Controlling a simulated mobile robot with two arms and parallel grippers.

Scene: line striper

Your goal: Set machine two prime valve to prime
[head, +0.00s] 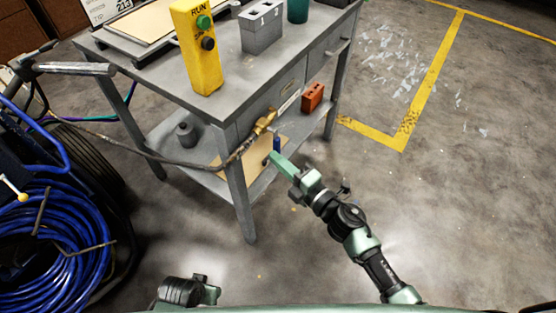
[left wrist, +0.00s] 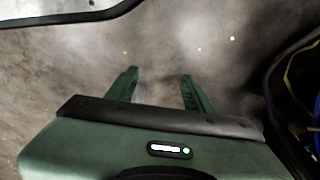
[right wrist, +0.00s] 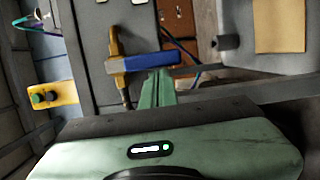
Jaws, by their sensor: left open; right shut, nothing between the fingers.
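A brass valve (head: 264,123) with a blue lever (head: 277,145) sits at the front edge of the grey workbench, on the end of a dark hose. In the right wrist view, the brass valve body (right wrist: 115,66) is left of centre. Its blue lever (right wrist: 152,62) reaches out to the right. My right gripper (head: 272,157) is shut and empty, with its tips at the lever. In the right wrist view, the shut fingertips (right wrist: 160,75) are right at the lever's edge; I cannot tell whether they touch. My left gripper (left wrist: 159,82) is open and empty over bare floor.
The grey workbench (head: 150,81) carries a yellow RUN button box (head: 200,60) and a grey block (head: 262,29). An orange-red block (head: 312,97) is on its lower level. Coiled blue hose (head: 60,250) stands at left. Floor at right is clear, with yellow lines.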

